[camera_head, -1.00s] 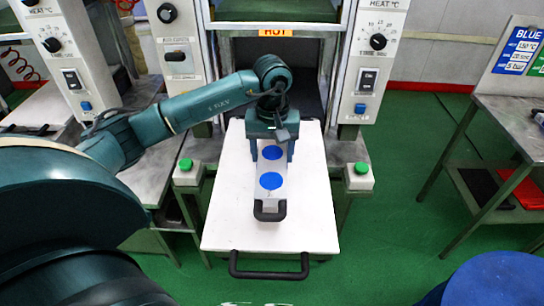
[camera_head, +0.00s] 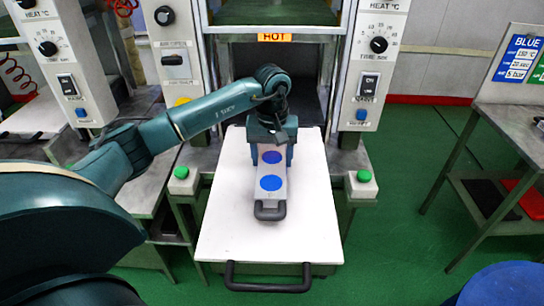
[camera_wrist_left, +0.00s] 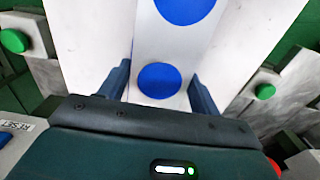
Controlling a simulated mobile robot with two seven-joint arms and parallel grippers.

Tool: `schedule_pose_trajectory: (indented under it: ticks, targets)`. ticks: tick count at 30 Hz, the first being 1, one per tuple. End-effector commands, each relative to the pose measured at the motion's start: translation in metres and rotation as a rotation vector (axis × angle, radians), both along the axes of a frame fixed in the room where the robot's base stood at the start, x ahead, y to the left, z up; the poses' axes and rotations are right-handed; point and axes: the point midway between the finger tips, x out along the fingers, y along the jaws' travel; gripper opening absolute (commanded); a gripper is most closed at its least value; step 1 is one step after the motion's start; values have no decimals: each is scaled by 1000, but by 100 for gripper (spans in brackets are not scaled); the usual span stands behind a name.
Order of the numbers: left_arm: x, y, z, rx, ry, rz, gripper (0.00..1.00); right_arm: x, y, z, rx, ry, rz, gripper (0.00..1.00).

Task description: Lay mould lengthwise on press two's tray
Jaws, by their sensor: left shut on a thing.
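The mould (camera_head: 270,198) is a long light-grey bar with blue round spots and a dark handle at its near end. It lies lengthwise along the white tray (camera_head: 225,225), or just above it; I cannot tell whether it touches. My left gripper (camera_head: 270,152) is over the far part of the mould, shut on its sides. In the left wrist view the fingers (camera_wrist_left: 160,92) stand on either side of the mould (camera_wrist_left: 172,45) near a blue spot. The mould's far end is hidden under the gripper. My right gripper is not in view.
The tray sticks out from the press under a "HOT" label (camera_head: 275,37), with a dark handle (camera_head: 267,284) at its near edge. Green buttons (camera_head: 181,172) and (camera_head: 364,176) flank it. A side table (camera_head: 510,125) stands at right, a blue round object (camera_head: 505,285) at lower right.

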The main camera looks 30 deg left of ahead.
Motion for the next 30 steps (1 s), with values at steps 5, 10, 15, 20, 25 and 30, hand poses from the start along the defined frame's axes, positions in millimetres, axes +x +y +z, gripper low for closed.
schedule_pose_trajectory:
  ticks: [5, 10, 15, 20, 25, 30]
  targets:
    - [1, 0, 2, -1, -5, 0, 13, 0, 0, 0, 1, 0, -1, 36]
    - [1, 0, 0, -1, -5, 1, 13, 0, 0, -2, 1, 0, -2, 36]
    - [1, 0, -2, -1, -5, 1, 13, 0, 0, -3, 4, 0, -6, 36]
    - [1, 0, -4, -1, -5, 1, 13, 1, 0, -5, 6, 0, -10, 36]
    - [1, 0, -6, -1, -5, 1, 13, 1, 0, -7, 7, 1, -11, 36]
    - [1, 0, -6, -1, -5, 1, 72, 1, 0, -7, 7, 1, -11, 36]
